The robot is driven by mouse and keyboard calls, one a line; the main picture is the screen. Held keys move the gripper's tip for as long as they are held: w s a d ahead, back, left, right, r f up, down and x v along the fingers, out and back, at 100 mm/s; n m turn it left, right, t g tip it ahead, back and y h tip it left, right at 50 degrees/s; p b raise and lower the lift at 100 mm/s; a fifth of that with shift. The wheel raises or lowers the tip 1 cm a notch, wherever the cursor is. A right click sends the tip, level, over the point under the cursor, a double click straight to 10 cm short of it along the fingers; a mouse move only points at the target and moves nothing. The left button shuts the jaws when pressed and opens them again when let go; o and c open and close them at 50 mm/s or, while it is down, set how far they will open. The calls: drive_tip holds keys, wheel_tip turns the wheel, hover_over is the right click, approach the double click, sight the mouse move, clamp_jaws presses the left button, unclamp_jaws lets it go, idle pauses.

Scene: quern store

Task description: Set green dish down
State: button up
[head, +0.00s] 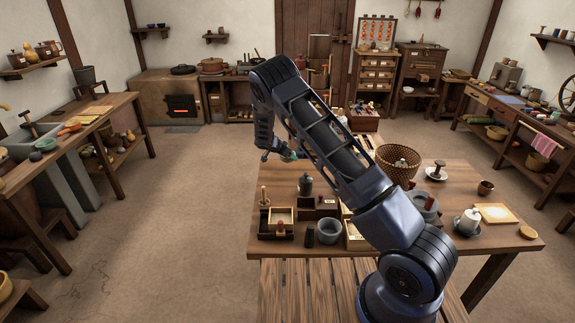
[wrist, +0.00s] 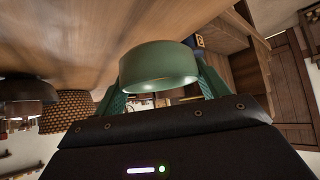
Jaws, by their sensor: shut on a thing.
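The green dish (wrist: 158,66) is a small, smooth round bowl, held between the two green finger pads of my gripper (wrist: 163,78) in the wrist view. In the head view the dish (head: 290,156) is a small green patch partly hidden by my arm. My gripper (head: 278,154) is shut on it at the far left part of the wooden table (head: 340,181). The wrist picture is turned over, with the table's surface (wrist: 70,35) above the dish. I cannot tell whether the dish touches the table.
A woven basket (head: 398,160) stands right of my arm; it also shows in the wrist view (wrist: 67,110). A dark jar (head: 305,184), a grey bowl (head: 328,230) and a divided wooden box (head: 277,221) stand nearer. The table's left middle is fairly clear.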

sight(287, 169)
drive_tip(key=shift+f, duration=2.75)
drive_tip(key=shift+f, duration=0.1)
drive_tip(key=o, duration=1)
drive_tip(key=shift+o, duration=0.2)
drive_tip(key=shift+s+a+r, duration=0.1)
drive_tip(key=shift+a+r, duration=0.05)
drive_tip(key=shift+r, duration=0.15)
drive_tip(key=v, duration=1.1)
drive_tip(key=shift+r, duration=0.2)
